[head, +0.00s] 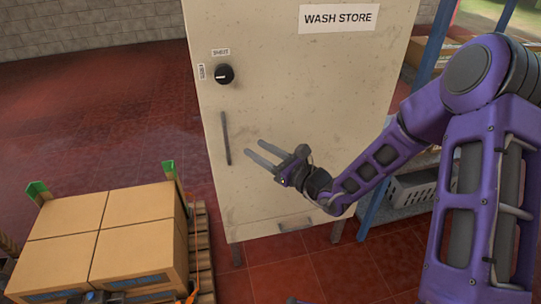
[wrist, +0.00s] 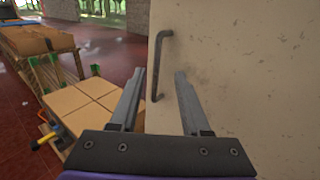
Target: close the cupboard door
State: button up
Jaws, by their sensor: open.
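The cupboard (head: 300,100) is a tall off-white cabinet labelled "WASH STORE" in the head view. Its door has a dark vertical bar handle (head: 225,138) near the left edge. The front looks flat, and I cannot tell whether the door stands slightly ajar. My gripper (head: 255,149) is open and empty in front of the door, a little right of the handle, with its fingers pointing left towards it. In the wrist view, the handle (wrist: 156,68) shows between and beyond the two fingertips (wrist: 158,74), seemingly not touched.
A black knob (head: 223,74) with small labels sits above the handle. A pallet of cardboard boxes (head: 110,235) stands at the lower left, close to the cupboard. A grey crate (head: 415,186) sits on a shelf at the right. Red tiled floor is free at the left.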

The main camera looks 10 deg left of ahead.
jog(key=v, duration=0.4)
jog(key=shift+a, duration=0.1)
dwell(0.3)
